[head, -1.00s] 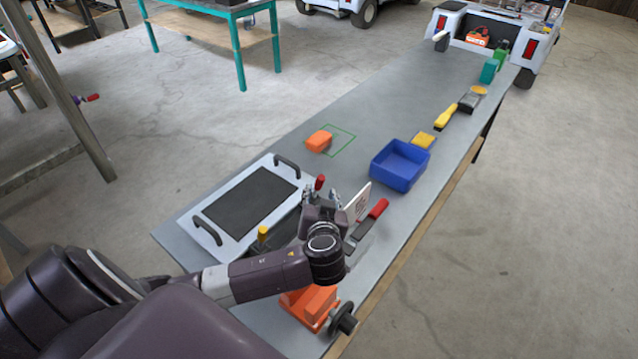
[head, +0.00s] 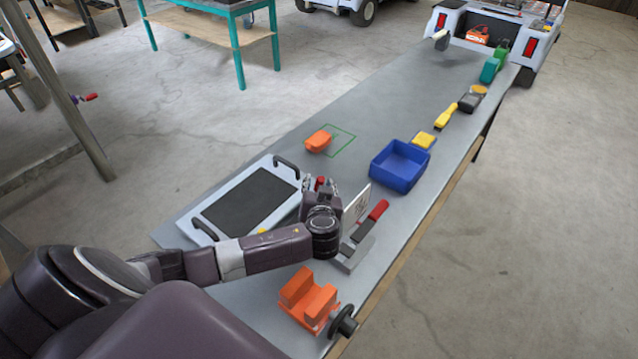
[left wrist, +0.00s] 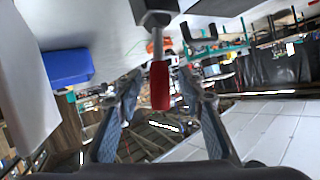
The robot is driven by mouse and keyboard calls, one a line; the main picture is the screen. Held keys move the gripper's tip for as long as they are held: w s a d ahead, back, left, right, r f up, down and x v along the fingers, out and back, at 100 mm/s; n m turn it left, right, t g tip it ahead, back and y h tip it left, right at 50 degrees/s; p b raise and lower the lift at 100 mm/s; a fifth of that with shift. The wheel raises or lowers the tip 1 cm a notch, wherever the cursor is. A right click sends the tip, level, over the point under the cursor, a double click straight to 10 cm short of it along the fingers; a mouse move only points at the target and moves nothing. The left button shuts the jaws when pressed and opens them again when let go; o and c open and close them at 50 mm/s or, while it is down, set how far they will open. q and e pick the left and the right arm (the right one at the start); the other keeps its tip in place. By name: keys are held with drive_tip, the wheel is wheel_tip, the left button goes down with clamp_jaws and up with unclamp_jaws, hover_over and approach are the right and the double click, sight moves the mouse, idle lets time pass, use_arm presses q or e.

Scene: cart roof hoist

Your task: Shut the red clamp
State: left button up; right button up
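The red clamp's handle (head: 320,183) shows in the head view just beyond my left gripper, standing about upright beside the tray; its base is hidden by the gripper. In the left wrist view the red grip (left wrist: 160,86) hangs on a grey rod from a dark body, between the two fingers. My left gripper (head: 320,186) is open, one finger on each side of the handle, with gaps visible in the left wrist view (left wrist: 158,108). My right gripper is in neither view.
A white tray (head: 213,222) with a dark mat lies left of the gripper. An orange vise (head: 308,300) is nearer, a blue bin (head: 402,168) farther. The bench middle is mostly clear.

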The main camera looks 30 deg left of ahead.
use_arm(q)
drive_tip(key=shift+c, duration=0.3)
drive_tip(key=c, duration=0.8)
drive_tip(key=shift+f, duration=0.1)
clamp_jaws()
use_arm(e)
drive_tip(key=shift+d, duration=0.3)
